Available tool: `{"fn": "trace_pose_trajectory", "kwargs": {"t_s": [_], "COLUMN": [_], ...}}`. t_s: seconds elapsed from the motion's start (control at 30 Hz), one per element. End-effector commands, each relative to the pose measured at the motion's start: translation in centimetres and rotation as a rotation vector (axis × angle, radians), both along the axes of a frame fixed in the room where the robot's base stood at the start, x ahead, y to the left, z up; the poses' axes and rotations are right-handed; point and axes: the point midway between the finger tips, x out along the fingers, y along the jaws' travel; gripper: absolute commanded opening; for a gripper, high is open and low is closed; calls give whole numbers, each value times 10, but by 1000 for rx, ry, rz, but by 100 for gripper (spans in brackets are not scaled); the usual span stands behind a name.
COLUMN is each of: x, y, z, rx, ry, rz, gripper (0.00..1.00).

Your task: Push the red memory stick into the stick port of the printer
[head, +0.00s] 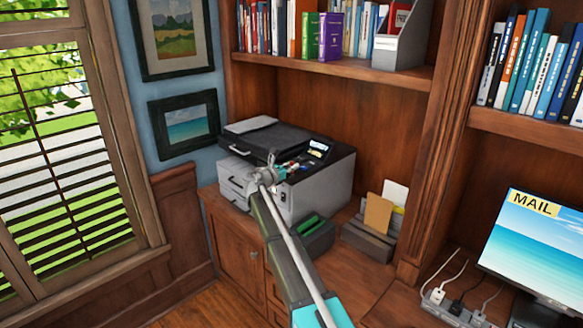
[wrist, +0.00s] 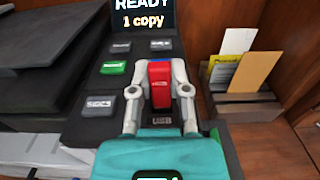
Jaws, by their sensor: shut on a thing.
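In the wrist view the red memory stick (wrist: 160,84) stands between the two grey fingers of my gripper (wrist: 160,70), which is shut on it. The stick is over the dark front panel of the printer (wrist: 88,130), just above the "USB" label. The port itself is hidden by the stick and fingers, so I cannot tell whether the stick's tip is inside. In the head view my gripper (head: 284,168) is at the front of the printer (head: 325,185), by its control panel; the stick is too small to make out clearly there.
The printer's lit screen (wrist: 143,16) reads "READY 1 copy", with several buttons below it. A letter holder (head: 368,240) with envelopes stands to the right. A dark box with green contents (head: 314,236) sits in front of the printer. A bookshelf (head: 345,70) hangs above.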

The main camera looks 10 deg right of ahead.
Motion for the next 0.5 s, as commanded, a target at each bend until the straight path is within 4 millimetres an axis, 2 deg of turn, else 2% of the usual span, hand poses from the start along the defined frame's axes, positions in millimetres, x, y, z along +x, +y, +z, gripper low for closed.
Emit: {"fn": "trace_pose_trajectory", "kwargs": {"t_s": [0.3,0.33,0.5], "x": [0,0,0], "y": [0,0,0], "z": [-6,-5,-5], "rx": [0,0,0], "ry": [0,0,0], "rz": [0,0,0], "gripper": [1,29,60]}}
